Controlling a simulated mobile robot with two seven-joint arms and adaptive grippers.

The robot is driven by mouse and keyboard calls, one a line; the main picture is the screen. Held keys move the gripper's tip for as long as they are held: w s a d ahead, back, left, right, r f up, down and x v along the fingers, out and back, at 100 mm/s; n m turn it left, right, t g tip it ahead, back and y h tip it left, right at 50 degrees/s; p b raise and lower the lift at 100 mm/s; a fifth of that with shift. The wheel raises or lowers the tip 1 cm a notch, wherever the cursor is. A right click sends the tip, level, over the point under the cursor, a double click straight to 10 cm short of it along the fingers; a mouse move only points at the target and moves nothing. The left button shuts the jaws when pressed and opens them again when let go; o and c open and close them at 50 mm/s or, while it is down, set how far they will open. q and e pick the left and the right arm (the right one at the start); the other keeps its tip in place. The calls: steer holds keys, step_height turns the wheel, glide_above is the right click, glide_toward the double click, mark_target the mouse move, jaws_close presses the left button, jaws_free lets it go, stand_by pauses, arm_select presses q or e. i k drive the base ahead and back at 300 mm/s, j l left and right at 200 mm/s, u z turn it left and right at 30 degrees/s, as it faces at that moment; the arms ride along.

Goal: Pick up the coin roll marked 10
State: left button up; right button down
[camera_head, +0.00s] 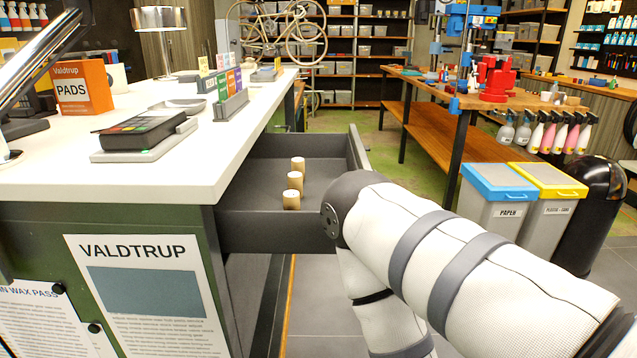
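Three short tan coin rolls stand upright in a row in the open grey drawer (252,205): a far one (298,164), a middle one (295,181) and a near one (291,200). Their markings are too small to read, so I cannot tell which is marked 10. My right arm comes in from the right, its bent joint close to the drawer's right side, and its lower part runs down out of the picture. It hides part of the drawer's right end. Neither of my grippers is in view.
The white counter (130,185) above the drawer holds a card terminal (142,130), an orange PADS box (82,87) and a card rack (231,104). Paper (497,200) and yellow-lidded (552,205) bins and a workbench (440,155) stand to the right.

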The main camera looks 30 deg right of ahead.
mark_target(292, 198)
steer(key=l+u, duration=0.3)
steer(key=l, duration=1.5)
steer(key=i+l+u, duration=0.15)
steer(key=l, duration=0.2)
